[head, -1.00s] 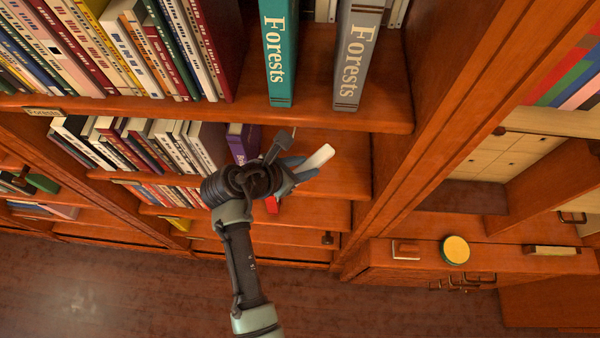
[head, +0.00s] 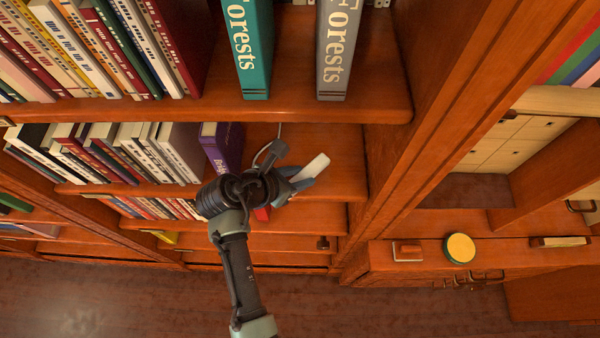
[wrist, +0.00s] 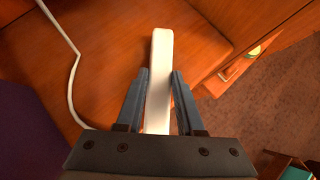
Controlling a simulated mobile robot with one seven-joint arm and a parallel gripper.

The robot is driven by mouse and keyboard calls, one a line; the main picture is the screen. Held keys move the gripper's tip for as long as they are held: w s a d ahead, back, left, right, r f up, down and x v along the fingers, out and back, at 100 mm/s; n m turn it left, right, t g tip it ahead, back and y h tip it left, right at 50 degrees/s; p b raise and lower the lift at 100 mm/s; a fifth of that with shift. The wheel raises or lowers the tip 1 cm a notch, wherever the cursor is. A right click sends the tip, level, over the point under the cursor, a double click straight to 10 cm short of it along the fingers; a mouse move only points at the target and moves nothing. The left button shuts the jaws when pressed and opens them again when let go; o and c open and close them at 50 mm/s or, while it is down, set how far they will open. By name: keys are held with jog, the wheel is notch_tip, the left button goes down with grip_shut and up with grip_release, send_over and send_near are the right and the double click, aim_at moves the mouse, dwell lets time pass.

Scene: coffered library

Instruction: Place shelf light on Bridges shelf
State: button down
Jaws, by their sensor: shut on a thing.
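The shelf light is a white bar (wrist: 160,75) between the two fingers of my gripper (wrist: 159,80) in the wrist view. In the head view, the bar's white end (head: 318,164) sticks out to the upper right of my gripper (head: 300,180). My gripper is shut on it, over the shelf (head: 345,175) below the Forests shelf. A purple book (head: 222,146) whose spine lettering is partly hidden stands on that shelf to the left of my gripper. A thin white cord (wrist: 73,75) lies across the shelf at left in the wrist view.
The Forests shelf (head: 300,110) with teal and grey books overhangs above. An upright wooden panel (head: 420,160) bounds the shelf on the right. A row of books (head: 130,145) fills the shelf's left part. The shelf's right part is bare.

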jog(key=shift+s, duration=0.1)
jog(key=shift+w+f, duration=0.2)
jog(key=shift+f, duration=0.3)
jog(key=shift+s, duration=0.15)
jog(key=shift+c, duration=2.2)
grip_release()
jog(key=shift+f, duration=0.1)
jog(key=b+v, duration=0.2)
jog(key=v, duration=1.1)
